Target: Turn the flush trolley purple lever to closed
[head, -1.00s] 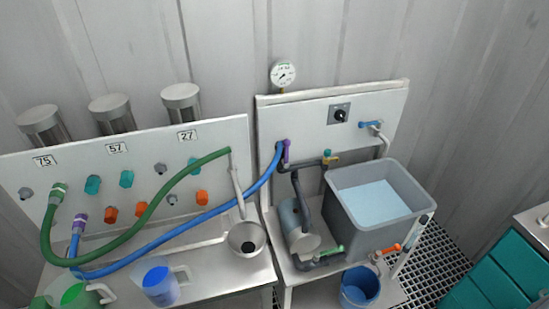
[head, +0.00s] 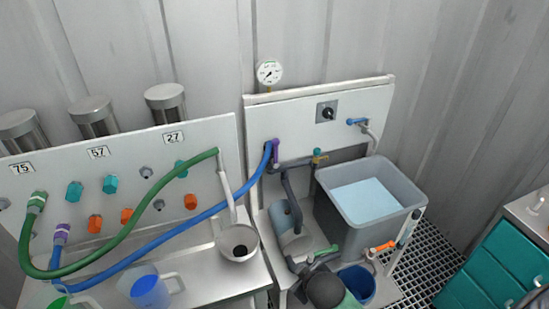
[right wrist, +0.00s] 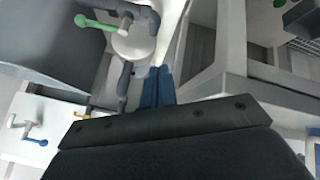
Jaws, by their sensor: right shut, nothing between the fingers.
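The purple lever (head: 275,150) is small and stands roughly upright on the flush trolley's white back panel (head: 295,112), at its left side. The end of the blue hose (head: 225,206) is right beside it. The lever cannot be made out in the right wrist view. My right gripper (right wrist: 157,85) shows blue fingers held together, with nothing between them. They point toward the trolley's pipework, near a white cylinder and a green-handled valve (right wrist: 95,23). The right gripper's fingers cannot be made out in the head view. My left gripper is not in view.
The trolley carries a grey water tank (head: 372,195), a pump (head: 287,217), a pressure gauge (head: 269,73) and a blue-handled tap (head: 357,122). A blue bucket (head: 358,283) sits below. The hose panel (head: 120,160) with a green hose is at left. Teal drawers (head: 500,270) stand at right.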

